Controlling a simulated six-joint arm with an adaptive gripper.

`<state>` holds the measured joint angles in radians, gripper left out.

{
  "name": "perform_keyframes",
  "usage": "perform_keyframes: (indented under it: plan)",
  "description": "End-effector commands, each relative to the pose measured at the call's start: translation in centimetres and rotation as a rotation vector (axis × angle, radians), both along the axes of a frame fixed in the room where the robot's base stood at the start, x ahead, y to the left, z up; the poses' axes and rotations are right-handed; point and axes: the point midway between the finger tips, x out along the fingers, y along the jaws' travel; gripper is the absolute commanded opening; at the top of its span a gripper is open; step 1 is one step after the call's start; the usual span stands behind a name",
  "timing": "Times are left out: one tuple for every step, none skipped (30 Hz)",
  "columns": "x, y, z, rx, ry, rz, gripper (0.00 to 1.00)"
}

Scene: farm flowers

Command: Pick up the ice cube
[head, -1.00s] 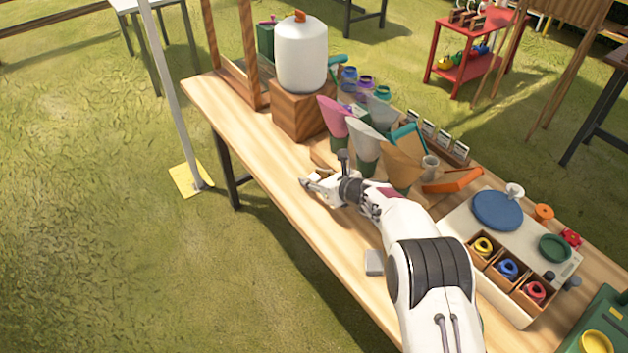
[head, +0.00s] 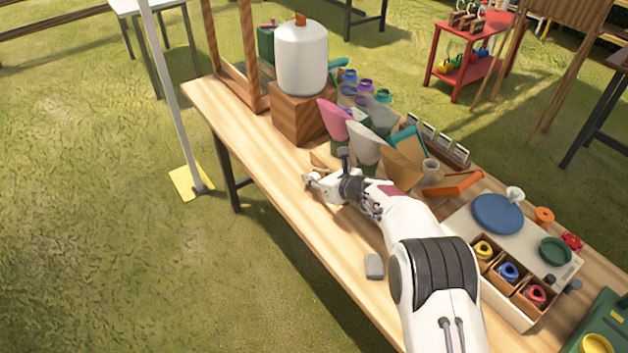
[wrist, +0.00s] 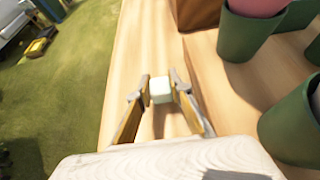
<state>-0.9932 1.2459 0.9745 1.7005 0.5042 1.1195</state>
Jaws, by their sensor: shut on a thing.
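In the wrist view the ice cube (wrist: 160,89), a small pale whitish-green block, sits between the two fingertips of my gripper (wrist: 161,92). The fingers touch it from left and right, and the gripper is shut on it. The wooden table top lies just beneath; I cannot tell whether the cube rests on it or is slightly lifted. In the head view my gripper (head: 309,181) is low over the table, near its front edge. The cube cannot be made out clearly there.
Cone-wrapped holders, one pink (head: 334,118) and one white (head: 366,141), stand right behind my gripper. Green pots (wrist: 250,32) show at right in the wrist view. A white jug (head: 301,58) stands on a wooden block (head: 297,112). The front edge drops to grass.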

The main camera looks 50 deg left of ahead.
Motion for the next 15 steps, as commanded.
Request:
perform_keyframes:
  plan:
    - [0.0,0.0,0.8,0.002,-0.002,0.000,0.07]
    - [0.0,0.0,1.2,0.002,-0.001,0.000,0.07]
    - [0.0,0.0,1.7,0.002,-0.001,0.000,0.07]
    - [0.0,0.0,2.1,0.002,-0.002,0.000,0.07]
    - [0.0,0.0,2.6,0.002,-0.002,0.000,0.07]
    - [0.0,0.0,3.1,0.002,-0.001,0.000,0.07]
    - [0.0,0.0,3.5,0.002,-0.002,0.000,0.07]
    - [0.0,0.0,4.0,0.002,-0.002,0.000,0.07]
    - [0.0,0.1,4.7,0.003,-0.002,0.000,0.07]
    - [0.0,0.0,5.0,0.002,-0.002,0.000,0.07]
    - [0.0,0.0,5.4,0.002,-0.002,0.000,0.07]
    - [0.0,0.0,6.0,0.003,-0.002,0.000,0.07]
    - [0.0,0.1,6.4,0.002,-0.002,0.000,0.07]
    - [0.0,0.0,6.6,0.002,-0.002,0.001,0.07]
    - [0.0,0.0,7.0,0.002,-0.001,0.000,0.07]
